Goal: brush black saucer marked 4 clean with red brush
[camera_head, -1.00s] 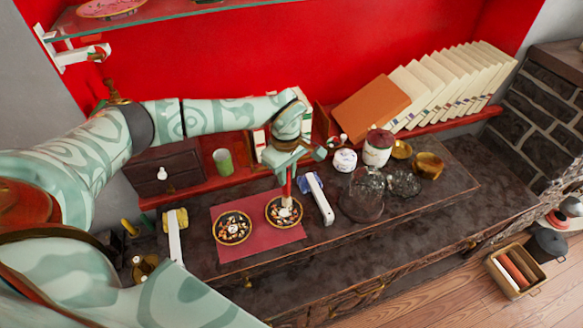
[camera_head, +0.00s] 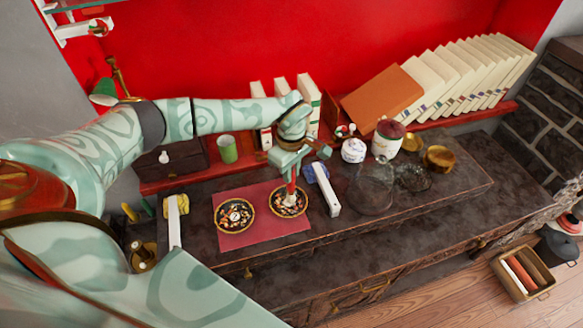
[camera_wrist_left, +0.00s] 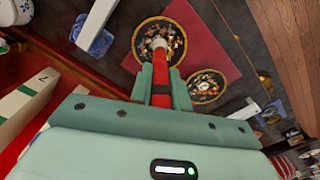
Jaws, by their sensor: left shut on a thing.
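My left gripper (camera_head: 292,162) is shut on the red brush (camera_head: 291,186) and holds it upright, bristles down. The pale bristles are at the middle of the right-hand black saucer (camera_head: 303,208), whose patterned face shows around them. The brush (camera_wrist_left: 161,82) and this saucer (camera_wrist_left: 139,48) also show in the left wrist view. The brush covers the saucer's centre, so I cannot read a number there. A second black patterned saucer (camera_head: 219,221) lies to its left, with a pale mark too small to read. My right gripper is not in view.
Both saucers lie on a red mat (camera_head: 240,241). A white-handled blue-headed tool (camera_head: 327,192) lies close right of the mat, with a glass dome (camera_head: 370,190) beyond. A yellow-and-white tool (camera_head: 174,222) is at left. Jars (camera_head: 387,140) and books stand behind.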

